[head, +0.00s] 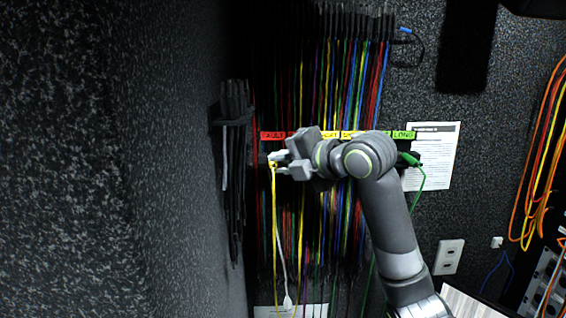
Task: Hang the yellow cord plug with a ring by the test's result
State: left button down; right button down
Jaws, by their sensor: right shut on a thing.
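My right gripper (283,165) is in front of the rack of hanging cords, pointing left. It is shut on the yellow cord plug (273,165), and the yellow cord (275,215) hangs straight down from it. A red label reading FAULT (272,135) is just above the gripper. A green label reading LONG (403,135) is at the right end of the label row. Yellow labels (349,134) between them are partly hidden by my right arm. I cannot tell whether the plug touches a hook. My left gripper is not in view.
Many coloured cords (330,80) hang close together behind my arm. Black cords (234,150) hang on the left wall. A green clip (410,159) with a green lead is beside a printed sheet (440,150). A wall outlet (449,257) and orange cables (545,150) are at right.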

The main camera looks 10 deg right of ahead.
jog(key=shift+f, duration=0.1)
jog(key=shift+c, duration=1)
grip_release()
jog(key=shift+s, duration=0.2)
jog(key=shift+s+a, duration=0.25)
jog(key=shift+s, duration=0.95)
jog(key=shift+s, duration=0.1)
jog(key=s, duration=0.2)
jog(key=s+a, duration=0.1)
jog(key=s, duration=0.1)
jog(key=shift+s, duration=0.4)
